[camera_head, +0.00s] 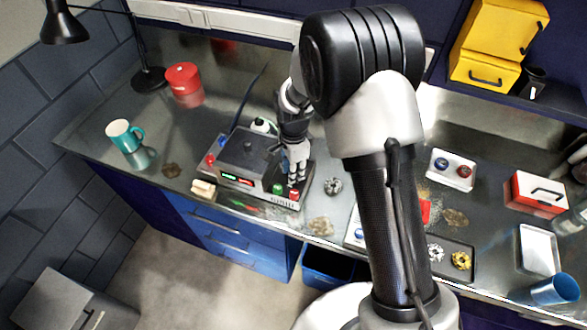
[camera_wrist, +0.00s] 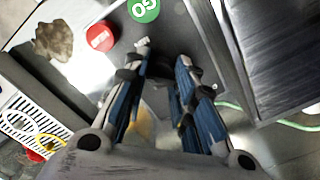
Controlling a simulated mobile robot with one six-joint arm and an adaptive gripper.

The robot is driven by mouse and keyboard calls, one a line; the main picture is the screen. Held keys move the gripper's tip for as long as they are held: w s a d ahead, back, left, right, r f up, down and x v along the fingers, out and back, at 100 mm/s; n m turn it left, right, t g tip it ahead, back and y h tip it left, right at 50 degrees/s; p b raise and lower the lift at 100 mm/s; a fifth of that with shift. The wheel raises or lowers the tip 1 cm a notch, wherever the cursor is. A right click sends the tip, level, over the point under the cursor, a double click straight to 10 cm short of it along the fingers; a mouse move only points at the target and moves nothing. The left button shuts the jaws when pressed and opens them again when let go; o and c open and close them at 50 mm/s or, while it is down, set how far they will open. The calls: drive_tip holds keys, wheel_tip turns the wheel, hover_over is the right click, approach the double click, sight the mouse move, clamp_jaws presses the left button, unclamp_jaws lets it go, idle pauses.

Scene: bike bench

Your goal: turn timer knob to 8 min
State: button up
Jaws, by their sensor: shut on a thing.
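The grey control box (camera_head: 243,158) stands on the bench, with small lit displays (camera_head: 237,179) on its front; I cannot read them. My gripper (camera_head: 293,178) reaches down over the box's right end. In the wrist view my gripper (camera_wrist: 164,68) has its two blue-padded fingers close together, shut on the timer knob, which the fingers mostly hide. Its pointer and the 8 min mark cannot be made out. A green GO button (camera_wrist: 143,9) and a red button (camera_wrist: 100,37) lie just beyond the fingertips. The green button (camera_head: 277,189) and red button (camera_head: 294,194) also show in the head view.
A teal mug (camera_head: 121,135), a red tin (camera_head: 183,79) and a black lamp (camera_head: 148,80) stand to the left. A small metal part (camera_head: 332,186) lies right of the box. A parts tray (camera_head: 451,169) and a red box (camera_head: 538,193) are farther right.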

clamp_jaws()
drive_tip(key=o, duration=0.8)
unclamp_jaws()
wheel_tip(320, 180, up, 12)
drive_tip(key=s+d+r+n+t+b, duration=0.2)
drive_tip(key=s+d+r+n+b, duration=0.3)
drive_tip(key=s+d+r, duration=0.5)
drive_tip(key=s+d+n+t+b, duration=0.1)
drive_tip(key=s+d+n, duration=0.3)
drive_tip(key=s+n, duration=0.4)
drive_tip(key=s+t, duration=0.1)
drive_tip(key=s, duration=0.6)
drive_tip(key=shift+s+d+t+b, duration=0.15)
drive_tip(key=shift+s+t+b, duration=0.15)
drive_tip(key=shift+s+b, duration=0.05)
